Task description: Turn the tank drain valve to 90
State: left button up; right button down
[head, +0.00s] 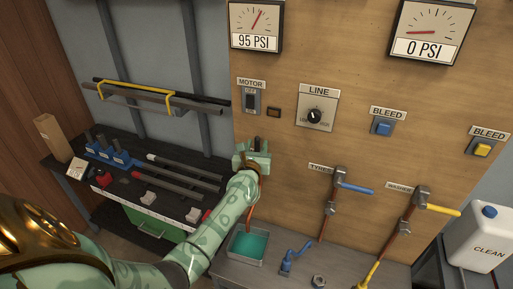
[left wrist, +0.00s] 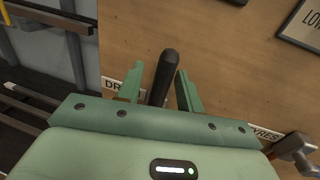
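The tank drain valve's dark lever (left wrist: 165,72) shows in the left wrist view, pointing up and slightly tilted, in front of the wooden panel. A partly covered label starting "DR" (left wrist: 108,86) is beside it. My left gripper (left wrist: 161,85) has one finger on each side of the lever. A small gap shows at the left finger; the right finger is close to the lever, and I cannot tell whether it touches. In the head view my left gripper (head: 255,155) is at the panel and hides most of the valve. My right gripper is not in view.
A tray of teal liquid (head: 247,246) stands below my left gripper. The tyres valve (head: 338,188) and washer valve (head: 420,200) are to the right. Gauges read 95 PSI (head: 256,25) and 0 PSI (head: 431,32). A dark bench (head: 150,225) with rods stands left.

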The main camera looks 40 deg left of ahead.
pick_arm(q)
jog(key=v, duration=1.6)
jog(key=shift+s, duration=0.2)
jog(key=shift+r, duration=0.1)
